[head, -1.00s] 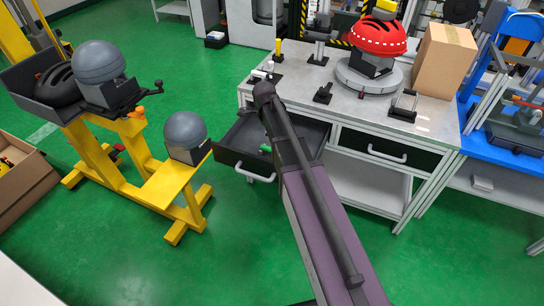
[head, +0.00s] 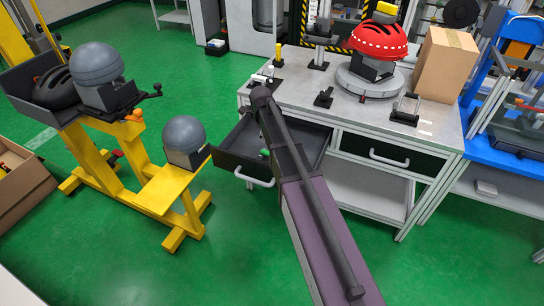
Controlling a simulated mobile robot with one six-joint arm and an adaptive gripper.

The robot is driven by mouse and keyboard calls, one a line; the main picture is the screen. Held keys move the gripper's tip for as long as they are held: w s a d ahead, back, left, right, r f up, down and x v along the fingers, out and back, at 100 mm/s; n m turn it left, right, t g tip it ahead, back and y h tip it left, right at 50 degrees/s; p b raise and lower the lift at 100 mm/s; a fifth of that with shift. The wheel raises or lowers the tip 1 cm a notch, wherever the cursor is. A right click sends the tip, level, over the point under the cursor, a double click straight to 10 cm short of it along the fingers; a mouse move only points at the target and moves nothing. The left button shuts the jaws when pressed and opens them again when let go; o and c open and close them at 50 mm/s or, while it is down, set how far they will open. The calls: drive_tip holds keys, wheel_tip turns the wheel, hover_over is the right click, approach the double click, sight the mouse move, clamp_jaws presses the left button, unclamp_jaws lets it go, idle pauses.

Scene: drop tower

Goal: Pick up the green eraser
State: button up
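The green eraser (head: 265,153) shows as a small green patch inside the open drawer (head: 233,161) under the left end of the workbench. Part of it may be hidden by my arm. My dark and purple arm reaches up from the lower right, and its far end lies in the picture over the drawer's back right and the bench's front edge. My gripper cannot be made out; it seems hidden behind the arm, so its place relative to the eraser does not show.
The grey workbench (head: 437,130) carries a red helmet (head: 380,41) on a round stand, a cardboard box (head: 445,64) and several small fixtures. A yellow stand (head: 160,190) with grey domes is left of the drawer. Green floor lies open between them.

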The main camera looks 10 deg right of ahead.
drive_tip(key=b, duration=0.8)
hover_over(268, 153)
drive_tip(key=s, duration=0.1)
drive_tip(key=shift+a+f, duration=0.1)
drive_tip(key=shift+f, duration=3.95)
drive_tip(key=shift+f, duration=0.1)
drive_tip(key=f+b, duration=0.1)
drive_tip(key=w+f+b, duration=0.1)
drive_tip(key=f+b, duration=0.1)
drive_tip(key=shift+w+f+b, duration=0.15)
drive_tip(key=shift+f+b, duration=0.7)
drive_tip(key=shift+f, duration=0.05)
drive_tip(key=shift+c, duration=0.2)
clamp_jaws()
